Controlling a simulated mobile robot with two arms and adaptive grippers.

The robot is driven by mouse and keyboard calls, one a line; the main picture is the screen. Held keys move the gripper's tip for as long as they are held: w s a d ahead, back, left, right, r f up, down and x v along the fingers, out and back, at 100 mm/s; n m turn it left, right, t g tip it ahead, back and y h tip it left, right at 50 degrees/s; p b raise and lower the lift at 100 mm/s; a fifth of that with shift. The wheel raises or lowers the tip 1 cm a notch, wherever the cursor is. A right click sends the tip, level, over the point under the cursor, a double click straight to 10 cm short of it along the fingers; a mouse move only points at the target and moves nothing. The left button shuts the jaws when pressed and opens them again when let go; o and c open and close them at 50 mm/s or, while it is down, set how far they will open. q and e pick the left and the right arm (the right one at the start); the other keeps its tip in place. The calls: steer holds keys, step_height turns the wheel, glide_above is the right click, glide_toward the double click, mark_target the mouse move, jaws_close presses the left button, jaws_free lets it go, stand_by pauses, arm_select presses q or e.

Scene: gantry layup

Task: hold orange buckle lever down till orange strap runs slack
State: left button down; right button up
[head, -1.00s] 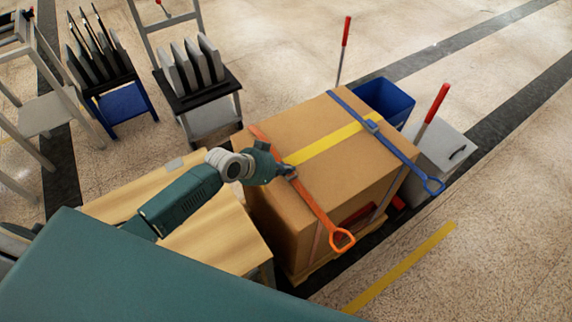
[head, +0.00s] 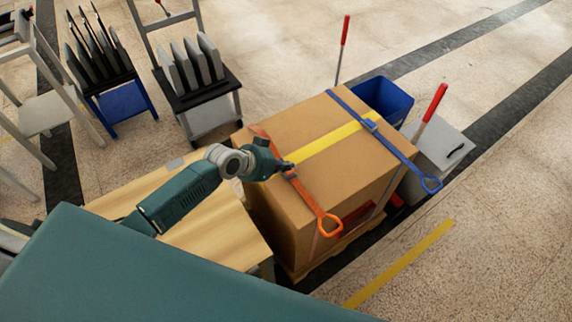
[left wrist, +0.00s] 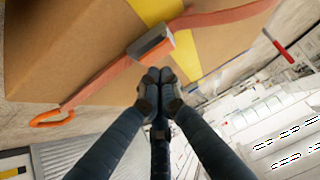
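A large cardboard box (head: 345,185) has an orange strap (head: 310,200) over its near end. The strap's grey buckle (head: 289,174) sits on the box top; in the left wrist view the buckle (left wrist: 151,46) shows a grey block on the strap (left wrist: 100,84). The strap bows sideways there and looks loose. Its orange hook (head: 330,225) hangs at the box's front edge. My left gripper (head: 287,165) is at the buckle; in the left wrist view its fingertips (left wrist: 160,76) are together and empty, just beside the buckle. I cannot tell whether they touch it. My right gripper is out of view.
A blue bin (head: 388,98) and a grey case (head: 440,150) stand behind. The floor at right is open.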

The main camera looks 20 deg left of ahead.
mark_target(287, 172)
arm_select(q)
steer(key=shift+r, duration=0.1)
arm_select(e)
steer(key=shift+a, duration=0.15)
arm_select(q)
step_height(287, 172, up, 5)
steer(key=p, duration=0.5)
steer(key=shift+w+d, duration=0.1)
steer(key=a+b+v, duration=0.1)
steer(key=v, duration=0.8)
steer(key=shift+s+f+b, duration=0.2)
steer(key=shift+b, duration=0.2)
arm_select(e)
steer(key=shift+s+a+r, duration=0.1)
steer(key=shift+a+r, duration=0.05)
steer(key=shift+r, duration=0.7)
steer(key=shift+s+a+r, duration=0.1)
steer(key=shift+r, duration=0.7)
arm_select(q)
steer(key=shift+f, duration=0.1)
